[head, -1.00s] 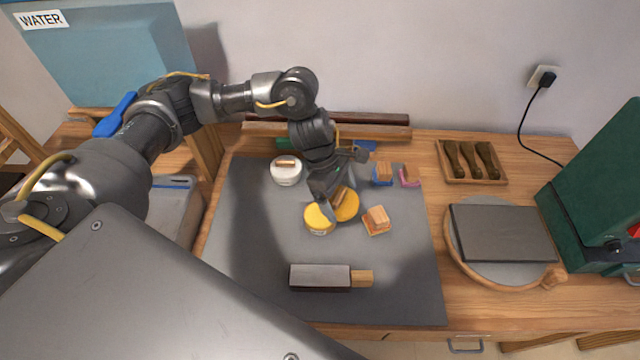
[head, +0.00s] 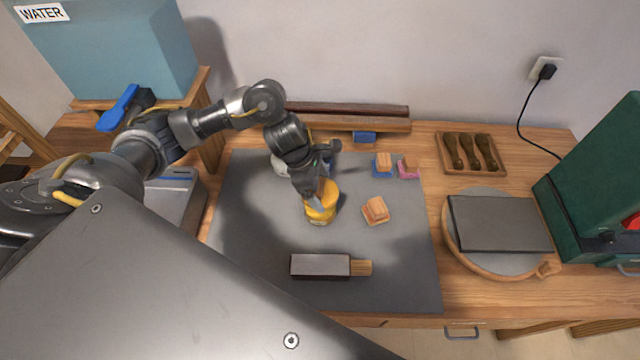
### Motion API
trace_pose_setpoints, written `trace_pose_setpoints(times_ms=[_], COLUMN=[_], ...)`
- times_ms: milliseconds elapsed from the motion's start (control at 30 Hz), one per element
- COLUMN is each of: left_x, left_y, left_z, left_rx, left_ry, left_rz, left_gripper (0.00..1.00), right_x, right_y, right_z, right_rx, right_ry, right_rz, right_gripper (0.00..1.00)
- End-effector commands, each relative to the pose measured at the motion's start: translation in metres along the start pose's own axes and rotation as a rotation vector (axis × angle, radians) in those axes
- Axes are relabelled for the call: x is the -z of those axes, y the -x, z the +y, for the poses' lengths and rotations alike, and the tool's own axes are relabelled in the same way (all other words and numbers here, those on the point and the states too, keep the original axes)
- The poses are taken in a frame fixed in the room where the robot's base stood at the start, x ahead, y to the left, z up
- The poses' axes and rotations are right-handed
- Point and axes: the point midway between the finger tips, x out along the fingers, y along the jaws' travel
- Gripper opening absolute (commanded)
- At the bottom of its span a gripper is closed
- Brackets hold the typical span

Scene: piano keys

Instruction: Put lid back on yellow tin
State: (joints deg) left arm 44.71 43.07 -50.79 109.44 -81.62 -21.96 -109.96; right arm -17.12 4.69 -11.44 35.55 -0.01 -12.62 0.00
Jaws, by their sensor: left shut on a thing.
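The yellow tin (head: 320,219) stands on the grey mat, left of the mat's centre line. Its yellow lid (head: 329,191) is at the tin's top, overlapping it in the picture; I cannot tell if it is seated or held slightly above. My left gripper (head: 318,196) reaches down from behind and is shut on the lid, covering part of it. My right gripper is not in view.
The grey mat (head: 250,240) has several pieces on it: a wooden block (head: 375,210) to the right, a grey block with a wooden end (head: 320,265) in front, and a white tin (head: 279,166) partly hidden behind my gripper. A round board (head: 455,250) lies right.

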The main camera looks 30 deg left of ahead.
Motion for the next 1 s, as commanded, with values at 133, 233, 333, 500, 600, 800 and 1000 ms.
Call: trace_pose_setpoints(times_ms=[133, 233, 333, 500, 600, 800, 1000], left_x=[0.006, 0.01, 0.014, 0.019, 0.02, 0.02, 0.02], left_y=[-0.015, -0.024, -0.035, -0.046, -0.048, -0.048, -0.048], left_z=[0.0, 0.0, 0.0, 0.0, 0.0, 0.0, 0.0], left_rx=[0.002, 0.002, 0.0, 0.0, 0.0, 0.0, 0.0], left_ry=[0.002, 0.001, 0.0, -0.001, 0.0, 0.0, 0.0], left_rz=[0.0, 0.0, 0.0, 0.0, 0.0, 0.0, 0.0], left_gripper=[0.64, 0.64, 0.64, 0.64, 0.64, 0.64, 0.64], right_x=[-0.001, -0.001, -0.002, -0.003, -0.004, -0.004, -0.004], right_y=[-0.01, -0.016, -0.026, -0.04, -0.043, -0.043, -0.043], right_z=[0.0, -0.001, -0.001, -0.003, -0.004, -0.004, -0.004], right_rx=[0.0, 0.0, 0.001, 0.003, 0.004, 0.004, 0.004], right_ry=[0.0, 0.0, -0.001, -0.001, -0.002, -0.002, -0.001], right_rz=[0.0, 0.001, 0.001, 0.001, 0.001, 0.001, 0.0], right_gripper=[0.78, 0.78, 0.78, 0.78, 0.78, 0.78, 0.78])
